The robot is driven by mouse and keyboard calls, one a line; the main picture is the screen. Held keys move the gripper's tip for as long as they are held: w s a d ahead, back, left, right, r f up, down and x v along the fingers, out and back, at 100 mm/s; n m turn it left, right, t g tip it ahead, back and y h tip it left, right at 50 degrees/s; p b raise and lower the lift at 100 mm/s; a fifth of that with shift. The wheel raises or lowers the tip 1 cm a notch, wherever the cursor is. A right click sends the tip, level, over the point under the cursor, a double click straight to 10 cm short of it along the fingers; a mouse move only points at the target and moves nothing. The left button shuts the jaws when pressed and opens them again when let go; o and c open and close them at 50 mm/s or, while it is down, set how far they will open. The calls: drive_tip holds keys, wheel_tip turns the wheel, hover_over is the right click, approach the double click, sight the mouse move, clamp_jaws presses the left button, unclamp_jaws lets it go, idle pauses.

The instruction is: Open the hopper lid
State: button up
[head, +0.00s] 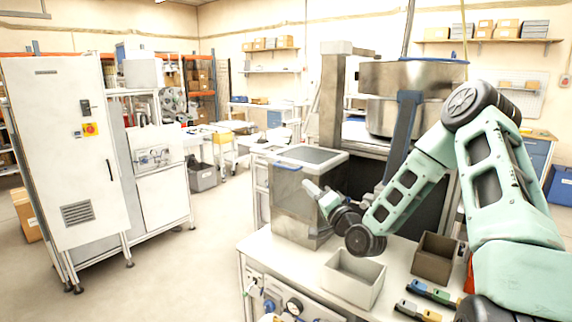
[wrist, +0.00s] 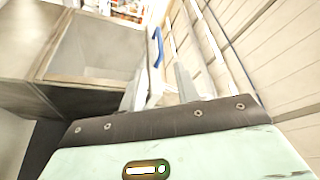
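The hopper (head: 296,212) is a grey metal box on the near bench. A blue handle (head: 288,167) runs along the lid's front edge. My gripper (head: 310,188) is in front of the hopper's upper part, below the lid and right of the handle. In the wrist view the fingers of my gripper (wrist: 158,87) stand apart, and the blue handle (wrist: 157,46) shows beyond the gap between them. I see nothing held. The grey hopper box (wrist: 95,48) fills the left there.
A light open bin (head: 352,278) and a darker bin (head: 435,258) stand on the bench (head: 285,262) right of the hopper, below my arm. Small coloured items (head: 432,293) lie near the front. A large steel drum machine (head: 405,78) stands behind. A white cabinet (head: 65,150) is far left.

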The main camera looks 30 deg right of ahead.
sight(286, 167)
drive_tip(key=p+x, duration=0.5)
drive_tip(key=x, duration=0.8)
drive_tip(key=shift+r, duration=0.1)
drive_tip(key=shift+w+p, duration=0.3)
drive_tip(key=shift+w, duration=0.35)
clamp_jaws()
